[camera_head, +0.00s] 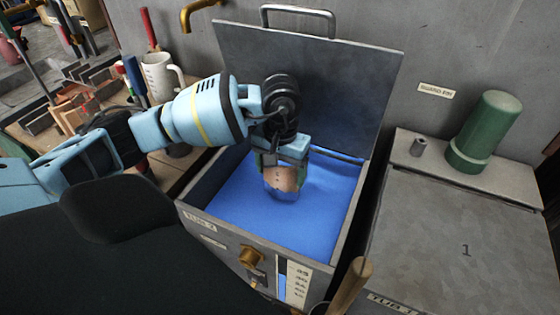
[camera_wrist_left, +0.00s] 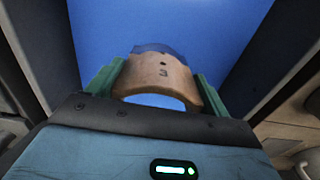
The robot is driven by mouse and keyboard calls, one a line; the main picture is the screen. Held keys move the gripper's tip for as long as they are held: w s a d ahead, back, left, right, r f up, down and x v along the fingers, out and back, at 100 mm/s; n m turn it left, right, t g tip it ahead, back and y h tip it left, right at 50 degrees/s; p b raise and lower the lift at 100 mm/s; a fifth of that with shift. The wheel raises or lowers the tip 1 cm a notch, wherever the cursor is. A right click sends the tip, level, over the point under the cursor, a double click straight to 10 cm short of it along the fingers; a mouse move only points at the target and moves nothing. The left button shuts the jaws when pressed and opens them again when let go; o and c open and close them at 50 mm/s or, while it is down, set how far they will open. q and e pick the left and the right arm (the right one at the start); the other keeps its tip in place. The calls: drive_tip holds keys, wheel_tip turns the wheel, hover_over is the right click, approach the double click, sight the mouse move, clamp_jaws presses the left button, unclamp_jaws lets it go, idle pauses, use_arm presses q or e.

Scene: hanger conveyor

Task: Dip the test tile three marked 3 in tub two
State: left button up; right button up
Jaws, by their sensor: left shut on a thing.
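My left gripper (camera_head: 283,163) is shut on a curved, tan test tile (camera_head: 284,178) and points down into the open tub two (camera_head: 224,233). In the left wrist view, the tile (camera_wrist_left: 160,76) shows a 3 between the green fingers of my left gripper (camera_wrist_left: 160,88). The tile's far end is blue. I cannot tell for sure whether that end is under the blue liquid (camera_head: 320,217) or coated just above it. Tub two's grey lid (camera_head: 335,85) stands open behind the tub. My right gripper is not in view.
The closed lid of tub one (camera_head: 450,240) lies to the right, with a green cylinder (camera_head: 486,130) behind it. A white mug (camera_head: 160,75) and tools crowd the bench at left. A brass valve (camera_head: 251,257) and a wooden handle (camera_head: 352,285) are at tub two's front.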

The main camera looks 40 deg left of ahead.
use_arm(q)
wheel_tip(320, 180, up, 11)
drive_tip(key=p, duration=0.4)
drive_tip(key=shift+r, duration=0.15)
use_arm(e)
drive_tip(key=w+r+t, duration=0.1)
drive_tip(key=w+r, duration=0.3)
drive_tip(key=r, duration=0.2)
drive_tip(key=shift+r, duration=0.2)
use_arm(q)
drive_tip(key=shift+p, duration=0.3)
drive_tip(key=s+d+m+p, duration=0.2)
drive_tip(key=s+d+p, duration=0.2)
drive_tip(key=s+d, duration=0.4)
drive_tip(key=s, duration=0.3)
drive_tip(key=shift+d+r+m, duration=0.25)
drive_tip(key=shift+r+m, duration=0.05)
drive_tip(key=shift+r, duration=0.05)
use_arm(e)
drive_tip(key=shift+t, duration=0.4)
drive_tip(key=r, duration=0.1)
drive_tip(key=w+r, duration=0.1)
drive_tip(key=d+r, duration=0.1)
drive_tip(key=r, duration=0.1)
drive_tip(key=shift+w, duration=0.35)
